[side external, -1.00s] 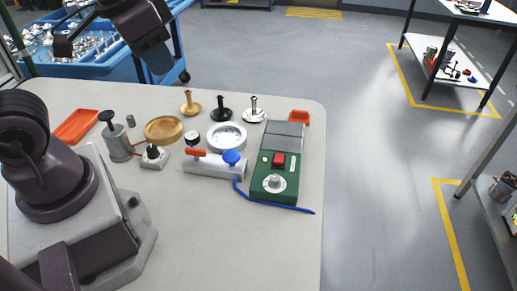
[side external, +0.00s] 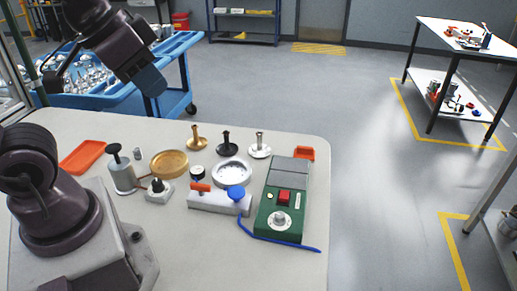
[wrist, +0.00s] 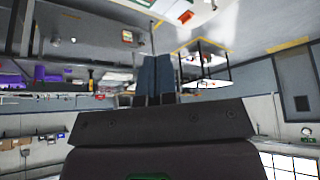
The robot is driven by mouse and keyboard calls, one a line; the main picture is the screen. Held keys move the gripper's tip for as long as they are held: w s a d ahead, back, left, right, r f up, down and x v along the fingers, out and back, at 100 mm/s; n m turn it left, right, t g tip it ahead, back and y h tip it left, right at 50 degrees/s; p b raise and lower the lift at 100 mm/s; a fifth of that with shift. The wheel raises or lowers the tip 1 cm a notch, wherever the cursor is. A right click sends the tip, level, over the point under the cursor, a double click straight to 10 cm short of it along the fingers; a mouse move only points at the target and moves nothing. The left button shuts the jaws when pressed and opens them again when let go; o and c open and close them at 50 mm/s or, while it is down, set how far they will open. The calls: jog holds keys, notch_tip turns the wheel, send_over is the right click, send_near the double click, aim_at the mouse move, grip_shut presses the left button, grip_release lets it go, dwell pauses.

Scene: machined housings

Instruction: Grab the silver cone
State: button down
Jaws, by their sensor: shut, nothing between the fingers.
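The silver cone (side external: 260,148) stands upright on the table, a wide pale base with a thin post on top. It is the rightmost of three similar cones, beside a black cone (side external: 227,146) and a gold cone (side external: 197,140). My gripper (side external: 152,84) is high above the table's far left part, well to the left of the silver cone and apart from it. Its blue-grey fingers are together and empty. They also show in the wrist view (wrist: 155,78), which points out into the room; I cannot make out the silver cone there.
A white ring dish (side external: 231,171), a gold dish (side external: 169,163) and a grey block with a blue knob (side external: 236,193) stand near the cones. A green control box (side external: 279,213) with a blue cable sits at right. A blue cart (side external: 178,46) stands behind.

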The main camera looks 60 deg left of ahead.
jog(key=c, duration=1)
grip_release()
